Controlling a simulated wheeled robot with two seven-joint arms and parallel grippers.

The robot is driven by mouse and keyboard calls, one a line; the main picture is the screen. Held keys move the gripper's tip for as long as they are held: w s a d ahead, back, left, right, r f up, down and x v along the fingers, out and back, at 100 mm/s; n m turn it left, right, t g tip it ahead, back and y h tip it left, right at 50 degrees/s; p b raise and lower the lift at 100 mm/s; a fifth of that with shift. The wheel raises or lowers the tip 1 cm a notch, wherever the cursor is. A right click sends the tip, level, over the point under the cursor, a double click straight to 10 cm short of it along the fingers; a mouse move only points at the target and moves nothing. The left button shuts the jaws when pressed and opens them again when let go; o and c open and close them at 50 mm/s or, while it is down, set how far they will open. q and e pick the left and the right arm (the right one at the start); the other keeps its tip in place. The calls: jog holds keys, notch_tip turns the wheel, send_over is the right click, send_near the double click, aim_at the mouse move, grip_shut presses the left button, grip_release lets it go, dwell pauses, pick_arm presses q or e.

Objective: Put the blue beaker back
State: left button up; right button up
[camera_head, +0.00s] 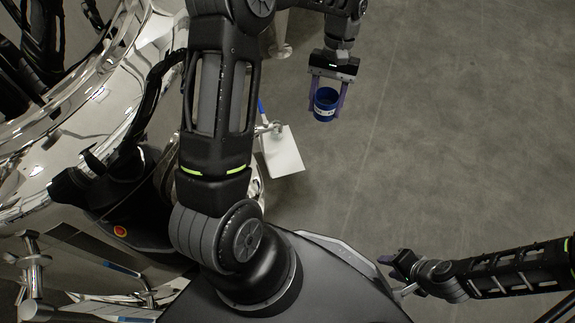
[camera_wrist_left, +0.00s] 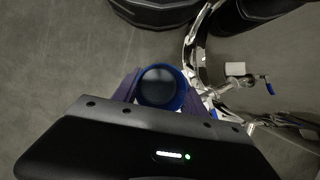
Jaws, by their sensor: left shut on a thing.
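The blue beaker (camera_head: 325,104) is a small dark-blue cup with a white mark on its side. My left gripper (camera_head: 327,100) is shut on it, with a purple finger on either side, and holds it above the grey floor. In the left wrist view the beaker (camera_wrist_left: 162,86) shows its round blue rim and dark inside between the fingers. My right gripper (camera_head: 390,262) is low at the right in the head view, away from the beaker; its fingers are too small to tell whether they are open.
A shiny metal tank (camera_head: 95,105) fills the left side. A white rectangular plate (camera_head: 281,151) hangs beside it near a blue-handled valve (camera_head: 262,112); the blue handle (camera_wrist_left: 270,88) also shows in the wrist view. Open grey floor (camera_head: 450,120) lies to the right.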

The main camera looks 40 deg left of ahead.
pick_arm(q)
jog(key=s+a+f+m+y, duration=0.2)
jog(key=a+f+m, duration=0.2)
jog(key=f+m, duration=0.3)
jog(key=s+a+f+m+t+y, duration=0.1)
jog(key=s+a+f+m+y, duration=0.1)
jog(key=a+f+m, duration=0.3)
notch_tip(320, 180, down, 3)
jog(key=shift+f+m+t+y, duration=0.15)
jog(key=shift+m+t+y, duration=0.25)
jog(key=shift+m, duration=0.7)
jog(key=shift+b, duration=0.3)
notch_tip(320, 180, down, 14)
jog(key=b, duration=0.4)
jog(key=shift+r+b, duration=0.25)
jog(key=shift+b, duration=0.1)
jog(key=shift+f+b, duration=0.9)
jog(key=shift+f, duration=1.3)
